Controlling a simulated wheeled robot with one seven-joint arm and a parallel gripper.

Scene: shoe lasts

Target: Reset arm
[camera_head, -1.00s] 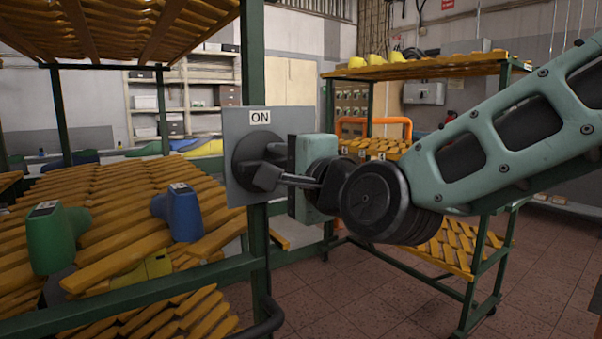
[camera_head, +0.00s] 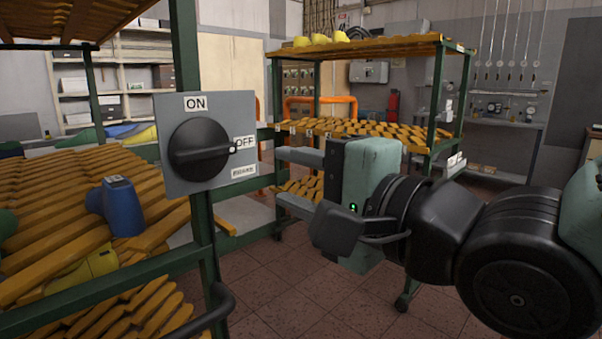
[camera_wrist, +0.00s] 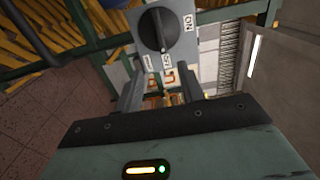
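My gripper (camera_head: 281,178) is in the middle of the head view, to the right of the grey switch panel (camera_head: 172,108). Its two fingers are apart with nothing between them, and they do not touch the panel. The panel carries a black rotary knob (camera_head: 198,150), whose pointer faces right towards the OFF label (camera_head: 244,142). The ON label (camera_head: 195,103) is above the knob. In the wrist view the knob (camera_wrist: 154,31) lies beyond the open fingers (camera_wrist: 161,92), at the top.
Another slatted rack (camera_head: 370,130) stands behind my gripper. An orange rail (camera_head: 320,100) is near it. Tiled floor (camera_head: 300,290) is open below.

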